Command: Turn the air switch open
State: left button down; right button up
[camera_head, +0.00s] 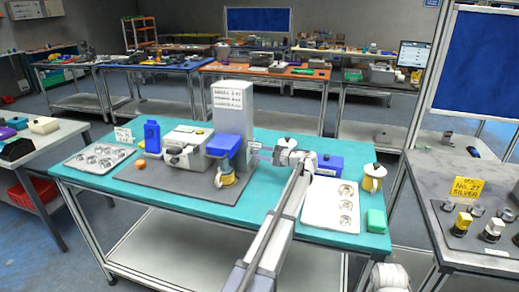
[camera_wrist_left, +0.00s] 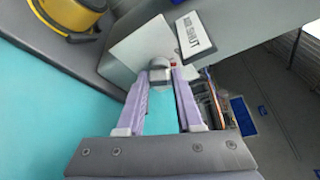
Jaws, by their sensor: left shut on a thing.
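In the head view, the side of the tall grey box (camera_head: 233,101) is just left of my left gripper (camera_head: 260,153), and the knob is too small or hidden to make out there. In the left wrist view, the purple fingers of my left gripper (camera_wrist_left: 160,78) are shut on the knob, one on each side. My right gripper is not in view.
The teal table (camera_head: 265,222) holds a grey machine (camera_head: 187,150), a blue bottle (camera_head: 152,136), a yellow-and-black item (camera_head: 228,177), a blue box (camera_head: 329,165), a white tray (camera_head: 318,205) and a green block (camera_head: 376,221). A grey table (camera_head: 450,250) stands at the right.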

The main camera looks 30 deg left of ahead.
pick_arm(q)
jog(key=m+p, duration=0.1)
jog(key=m+g+h+p, duration=0.1)
jog(key=shift+w+r+m, duration=0.1)
jog(key=shift+r+m, duration=0.1)
jog(key=shift+m, duration=0.2)
jog(key=shift+m+g+h+p, duration=0.4)
jog(key=shift+m+g+p, duration=0.25)
jog(key=shift+m, duration=0.25)
jog(key=shift+w+f+m+g+h, duration=0.1)
jog(key=shift+m+g+h, duration=0.2)
jog(key=shift+m+g, duration=0.5)
jog(key=shift+m+g+p, duration=0.45)
jog(key=shift+m+g, duration=0.2)
jog(key=shift+m, duration=0.55)
jog(key=c, duration=0.6)
grip_release()
